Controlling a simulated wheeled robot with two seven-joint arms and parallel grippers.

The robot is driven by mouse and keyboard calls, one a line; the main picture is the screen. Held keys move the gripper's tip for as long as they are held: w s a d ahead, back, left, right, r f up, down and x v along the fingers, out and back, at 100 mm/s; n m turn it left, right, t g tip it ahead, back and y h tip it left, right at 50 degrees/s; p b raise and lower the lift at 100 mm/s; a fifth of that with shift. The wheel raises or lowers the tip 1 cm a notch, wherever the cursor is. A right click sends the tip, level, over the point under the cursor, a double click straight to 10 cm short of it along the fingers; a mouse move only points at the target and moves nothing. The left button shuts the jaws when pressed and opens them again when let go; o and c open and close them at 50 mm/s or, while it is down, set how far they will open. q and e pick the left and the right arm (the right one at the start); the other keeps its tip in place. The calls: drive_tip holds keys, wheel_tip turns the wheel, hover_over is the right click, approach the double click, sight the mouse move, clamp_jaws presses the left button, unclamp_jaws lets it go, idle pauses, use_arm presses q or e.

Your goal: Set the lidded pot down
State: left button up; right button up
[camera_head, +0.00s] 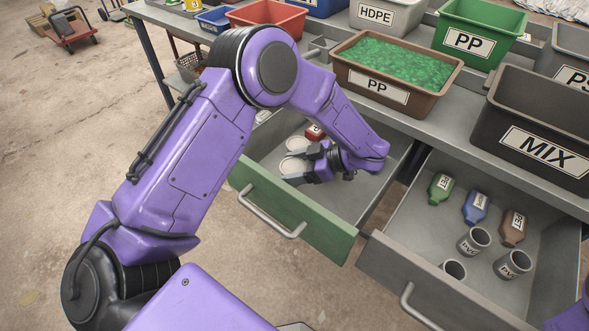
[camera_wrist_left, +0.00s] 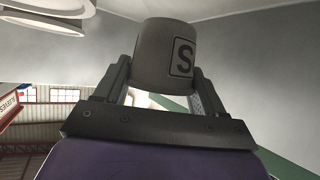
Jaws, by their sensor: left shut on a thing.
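My left gripper (camera_head: 296,168) reaches down into the open green-fronted drawer (camera_head: 295,210). It is shut on a grey-brown pot, whose pale round top (camera_head: 291,165) shows between the fingers. In the left wrist view the gripper (camera_wrist_left: 160,85) has the pot (camera_wrist_left: 165,57) between its two fingers, with a boxed "S" on its side. Whether the pot touches the drawer floor cannot be told. My right gripper is out of view.
Another pale round top (camera_head: 297,143) and a small red labelled item (camera_head: 315,131) lie close by in the drawer. The drawer's right part is bare. The neighbouring grey drawer (camera_head: 400,265) holds bottles and cups. A brown PP bin (camera_head: 345,82) stands on the bench above.

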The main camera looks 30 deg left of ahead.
sight(300, 167)
use_arm(q)
drive_tip(key=shift+f, duration=0.35)
drive_tip(key=shift+f, duration=0.2)
drive_tip(key=shift+f, duration=0.35)
drive_tip(key=o, duration=1)
drive_tip(key=shift+r, duration=0.25)
drive_tip(key=v, duration=0.7)
drive_tip(key=shift+w+d+r, duration=0.1)
drive_tip(key=shift+d+r, duration=0.1)
drive_tip(key=shift+r, duration=0.25)
